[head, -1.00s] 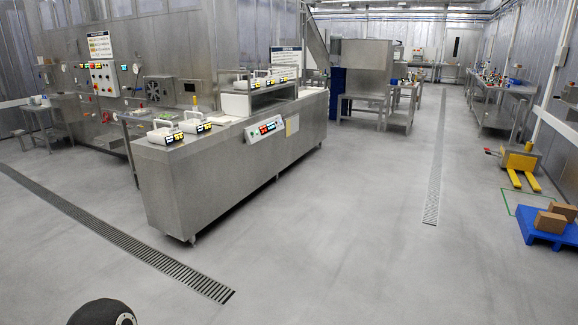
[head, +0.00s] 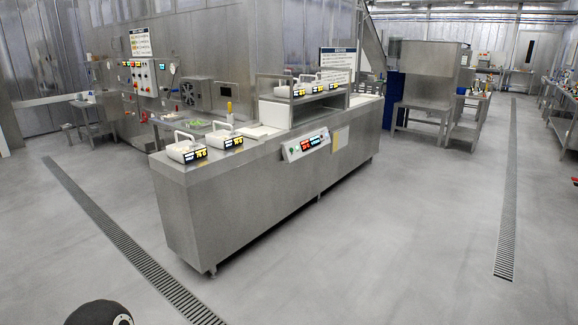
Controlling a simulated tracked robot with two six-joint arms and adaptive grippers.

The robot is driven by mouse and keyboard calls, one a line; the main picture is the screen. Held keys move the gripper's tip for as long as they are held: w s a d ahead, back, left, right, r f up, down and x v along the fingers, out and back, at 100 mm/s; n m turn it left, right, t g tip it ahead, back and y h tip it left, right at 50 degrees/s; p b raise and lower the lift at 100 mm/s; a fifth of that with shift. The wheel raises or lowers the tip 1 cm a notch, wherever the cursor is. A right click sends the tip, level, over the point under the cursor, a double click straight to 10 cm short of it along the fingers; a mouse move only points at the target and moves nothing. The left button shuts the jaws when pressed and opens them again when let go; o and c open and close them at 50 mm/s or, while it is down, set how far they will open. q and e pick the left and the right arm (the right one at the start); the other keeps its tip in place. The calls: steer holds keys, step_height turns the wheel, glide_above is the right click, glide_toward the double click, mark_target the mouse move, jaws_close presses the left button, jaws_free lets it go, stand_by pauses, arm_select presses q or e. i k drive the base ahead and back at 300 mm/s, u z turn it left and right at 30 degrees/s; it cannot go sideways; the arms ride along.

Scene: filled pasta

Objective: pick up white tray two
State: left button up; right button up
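No thing is clearly readable as white tray two from this distance. A flat white piece (head: 258,132) that may be a tray lies on the steel counter (head: 235,200), right of two white handled units with lit displays, the left one (head: 184,150) and the right one (head: 223,136). Neither of my grippers is in view. Only a dark rounded part of my own body shows at the bottom left edge.
A raised shelf (head: 305,92) on the counter holds more white units. A wall machine with a control panel (head: 142,78) stands behind. Steel tables (head: 425,115) stand at the back right. The grey floor in front is clear, with drain grates (head: 130,250) left and right.

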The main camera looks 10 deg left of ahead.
mark_target(185, 145)
steer(key=u, duration=0.3)
steer(key=i, duration=1.7)
steer(key=u, duration=0.8)
steer(key=i, duration=1.5)
steer(key=u, duration=0.5)
steer(key=i, duration=0.65)
steer(key=u, duration=0.2)
